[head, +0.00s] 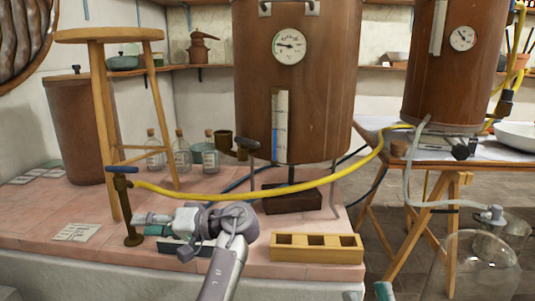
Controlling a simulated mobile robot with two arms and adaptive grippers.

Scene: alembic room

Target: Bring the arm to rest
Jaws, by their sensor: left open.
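My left gripper (150,224) reaches in from the bottom middle and points left over the pink tiled ledge. Its jaws are open, with no object visible between them. Its tips are just right of an upright brass pipe (126,208) with a blue lever handle; I cannot tell whether they touch. At the bottom edge, right of centre, a small part of my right gripper (367,293) shows. Most of it is cut off, so its jaw state is unclear.
A yellow hose (270,198) runs from the pipe toward the right-hand copper vessel (445,85). A wooden three-slot box (317,247) sits at the tiled ledge's front. A wooden stool (112,36) stands at left. A trestle table (480,150) and glass vessel (470,265) are at right.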

